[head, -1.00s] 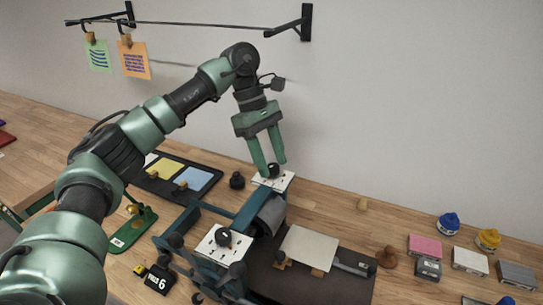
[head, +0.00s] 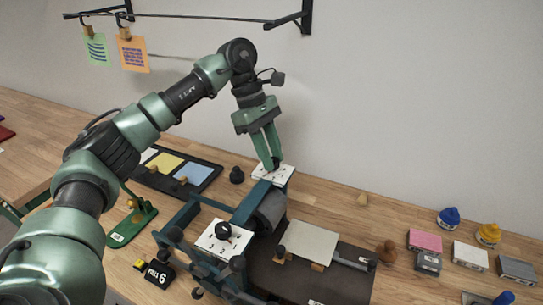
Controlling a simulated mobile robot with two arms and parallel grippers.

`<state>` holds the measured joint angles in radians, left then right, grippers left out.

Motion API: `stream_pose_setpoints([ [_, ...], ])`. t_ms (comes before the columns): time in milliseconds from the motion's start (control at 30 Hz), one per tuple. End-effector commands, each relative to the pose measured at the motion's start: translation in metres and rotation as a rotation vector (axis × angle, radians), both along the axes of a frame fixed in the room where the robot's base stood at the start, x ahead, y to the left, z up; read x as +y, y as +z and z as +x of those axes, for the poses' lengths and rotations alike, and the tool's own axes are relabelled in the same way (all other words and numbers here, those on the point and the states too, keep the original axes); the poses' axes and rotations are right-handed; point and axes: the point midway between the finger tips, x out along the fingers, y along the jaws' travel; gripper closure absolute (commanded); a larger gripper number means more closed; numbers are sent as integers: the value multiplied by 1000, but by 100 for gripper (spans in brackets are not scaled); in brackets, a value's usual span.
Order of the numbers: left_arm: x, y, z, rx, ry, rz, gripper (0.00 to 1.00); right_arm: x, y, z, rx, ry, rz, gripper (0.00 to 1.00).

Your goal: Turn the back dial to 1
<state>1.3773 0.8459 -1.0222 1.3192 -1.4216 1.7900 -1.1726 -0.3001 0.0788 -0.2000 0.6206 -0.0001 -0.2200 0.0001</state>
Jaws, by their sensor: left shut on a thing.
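The back dial sits on a white marked plate (head: 284,174) at the far end of the teal press frame. My left gripper (head: 271,166) points down and is shut on the back dial (head: 273,166). The fingers hide much of the dial, and its pointer and the plate's numbers are too small to read. The front dial (head: 223,230) is a black knob on a second white plate (head: 210,246) nearer to me. My right gripper is not in view.
The press roller (head: 270,208) lies between the dials, with a pale sheet (head: 308,245) on the dark bed at right. A colour tray (head: 205,173) stands left of the press. Ink jars (head: 450,217) and coloured blocks stand at right. A rail hangs above.

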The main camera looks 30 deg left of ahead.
Motion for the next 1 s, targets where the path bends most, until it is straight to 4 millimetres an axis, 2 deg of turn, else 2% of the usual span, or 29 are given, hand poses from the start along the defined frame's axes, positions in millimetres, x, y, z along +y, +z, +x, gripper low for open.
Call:
stream_pose_setpoints([
  [400, 1, -3, -2, -5, 354, 0, 100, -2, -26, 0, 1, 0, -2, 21],
  [1000, -2, -1, -5, -5, 922, 1, 100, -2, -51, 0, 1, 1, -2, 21],
])
